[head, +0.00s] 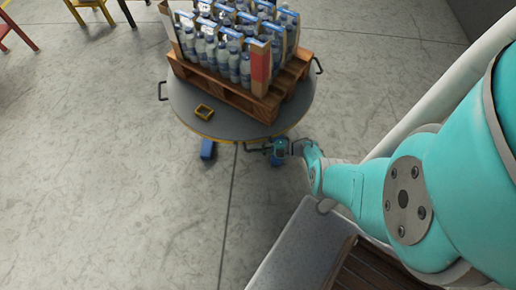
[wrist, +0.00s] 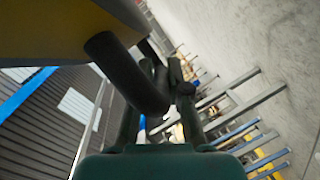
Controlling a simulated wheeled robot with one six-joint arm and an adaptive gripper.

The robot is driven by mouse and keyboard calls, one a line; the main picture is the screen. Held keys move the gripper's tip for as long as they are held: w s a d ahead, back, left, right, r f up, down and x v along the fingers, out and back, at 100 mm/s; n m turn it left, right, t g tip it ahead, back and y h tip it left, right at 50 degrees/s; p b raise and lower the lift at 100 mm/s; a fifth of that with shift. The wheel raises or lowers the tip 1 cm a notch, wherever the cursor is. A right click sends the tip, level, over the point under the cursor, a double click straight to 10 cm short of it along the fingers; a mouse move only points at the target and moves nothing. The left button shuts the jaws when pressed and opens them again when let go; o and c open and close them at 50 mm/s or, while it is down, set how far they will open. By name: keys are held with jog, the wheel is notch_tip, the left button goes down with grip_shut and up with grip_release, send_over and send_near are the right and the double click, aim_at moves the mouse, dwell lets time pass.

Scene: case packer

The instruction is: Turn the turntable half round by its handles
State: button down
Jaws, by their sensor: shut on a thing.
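The turntable (head: 186,103) is a round grey plate with a yellow edge at the top middle of the head view. It bears a wooden pallet of bottles. One dark handle (head: 162,91) sticks out at its left and another handle (head: 319,66) at its right. A front handle (head: 250,149) sits at the near rim, beside my gripper (head: 281,150). In the wrist view a thick dark bar of this handle (wrist: 125,70) runs down from the yellow-edged rim to between the fingers of my gripper (wrist: 166,75). My gripper is shut on it; the exact contact is partly hidden.
The wooden pallet (head: 232,92) carries several packs of blue-capped bottles (head: 225,58). Blue feet (head: 207,149) show below the rim. Red and yellow stands (head: 14,30) are at upper left. The floor at left is clear.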

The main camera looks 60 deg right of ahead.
jog(key=shift+s+a+f, duration=0.1)
jog(key=c, duration=1.1)
grip_release()
jog(key=shift+c, duration=0.2)
jog(key=shift+r, duration=0.3)
jog(key=shift+r, duration=4.8)
